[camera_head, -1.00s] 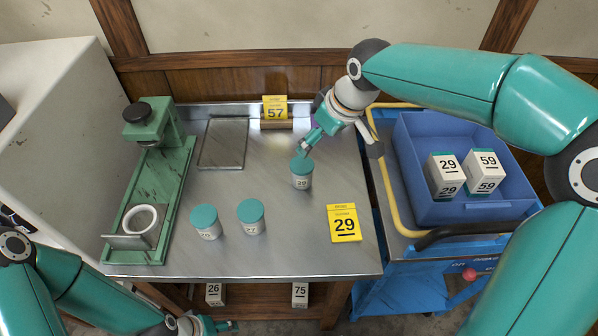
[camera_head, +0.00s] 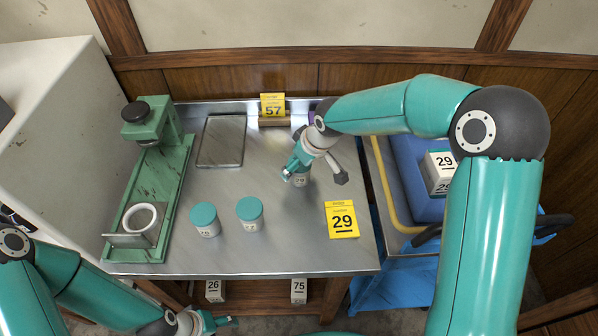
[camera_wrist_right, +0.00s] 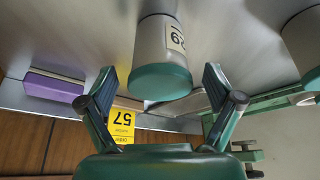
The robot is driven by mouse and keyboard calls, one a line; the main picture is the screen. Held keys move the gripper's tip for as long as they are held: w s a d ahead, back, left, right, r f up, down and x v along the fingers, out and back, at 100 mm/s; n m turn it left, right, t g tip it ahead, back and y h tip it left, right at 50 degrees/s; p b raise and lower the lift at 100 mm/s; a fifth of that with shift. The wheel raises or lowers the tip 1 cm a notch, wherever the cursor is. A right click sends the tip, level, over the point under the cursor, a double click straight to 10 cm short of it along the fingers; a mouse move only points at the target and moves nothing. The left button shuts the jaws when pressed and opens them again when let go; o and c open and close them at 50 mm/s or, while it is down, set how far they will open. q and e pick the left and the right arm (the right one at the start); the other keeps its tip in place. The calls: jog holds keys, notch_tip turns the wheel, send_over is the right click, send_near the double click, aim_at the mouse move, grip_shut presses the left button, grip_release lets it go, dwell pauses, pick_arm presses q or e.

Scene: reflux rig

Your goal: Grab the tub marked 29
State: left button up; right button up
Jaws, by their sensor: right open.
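The tub marked 29 (camera_head: 301,182), white with a teal lid, stands upright on the metal bench.
A yellow 29 card (camera_head: 342,220) lies to the right. A yellow 57 card (camera_head: 273,105) stands behind. A green press (camera_head: 150,190) is left; a blue bin (camera_head: 408,160) is right.

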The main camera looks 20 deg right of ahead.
jog(key=shift+f, duration=0.15)
jog(key=shift+w, duration=0.1)
jog(key=c, duration=1.3)
